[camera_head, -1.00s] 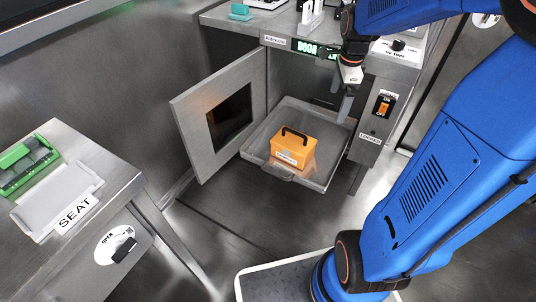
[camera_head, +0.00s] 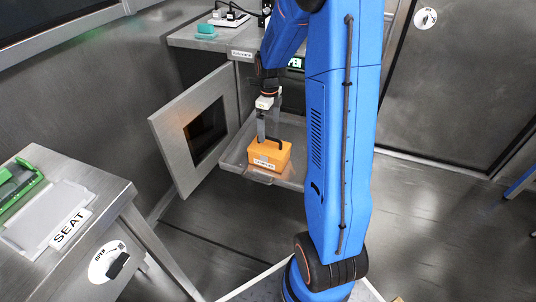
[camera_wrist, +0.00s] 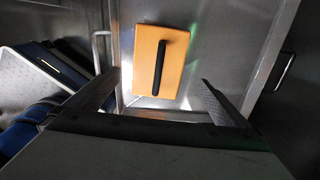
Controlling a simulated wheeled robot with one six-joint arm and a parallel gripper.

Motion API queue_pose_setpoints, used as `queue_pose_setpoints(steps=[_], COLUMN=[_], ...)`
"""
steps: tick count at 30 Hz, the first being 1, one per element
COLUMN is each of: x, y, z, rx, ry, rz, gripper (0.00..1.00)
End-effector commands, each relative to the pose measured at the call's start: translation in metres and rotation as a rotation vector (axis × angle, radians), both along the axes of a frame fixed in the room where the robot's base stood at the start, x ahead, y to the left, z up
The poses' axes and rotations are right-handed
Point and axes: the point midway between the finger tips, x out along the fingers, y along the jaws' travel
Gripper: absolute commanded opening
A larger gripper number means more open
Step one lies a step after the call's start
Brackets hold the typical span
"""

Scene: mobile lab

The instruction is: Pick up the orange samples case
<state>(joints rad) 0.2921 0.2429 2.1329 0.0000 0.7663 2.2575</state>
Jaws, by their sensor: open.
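The orange samples case (camera_head: 270,156) sits on the pulled-out metal tray (camera_head: 233,157), its black handle (camera_head: 271,143) on top and a white label on its front. My gripper (camera_head: 266,138) is above and beside the case in the head view, pointing down. In the wrist view, the case (camera_wrist: 159,64) lies ahead of the two spread fingers of my gripper (camera_wrist: 160,90). The handle runs lengthwise along its top there. The fingers are open with nothing between them, and I see no contact with the case. My arm hides the right part of the tray in the head view.
The open metal door (camera_head: 192,132) with a dark window stands left of the tray. A bench (camera_head: 100,205) with a SEAT plate and green holder is at lower left. The counter (camera_head: 213,43) is above the tray.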

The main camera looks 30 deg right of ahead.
Motion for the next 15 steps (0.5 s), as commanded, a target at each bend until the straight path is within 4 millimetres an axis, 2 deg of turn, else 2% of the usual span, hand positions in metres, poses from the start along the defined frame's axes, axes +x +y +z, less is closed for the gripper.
queue_pose_setpoints(steps=[3, 9, 15], x=[-0.001, 0.0, 0.0], y=[0.0, 0.0, 0.0], z=[-0.022, -0.053, -0.067], rx=[0.001, 0.001, 0.0], ry=[0.003, 0.002, 0.0], rz=[0.001, 0.001, 0.001], gripper=[1.0, 1.0, 1.0])
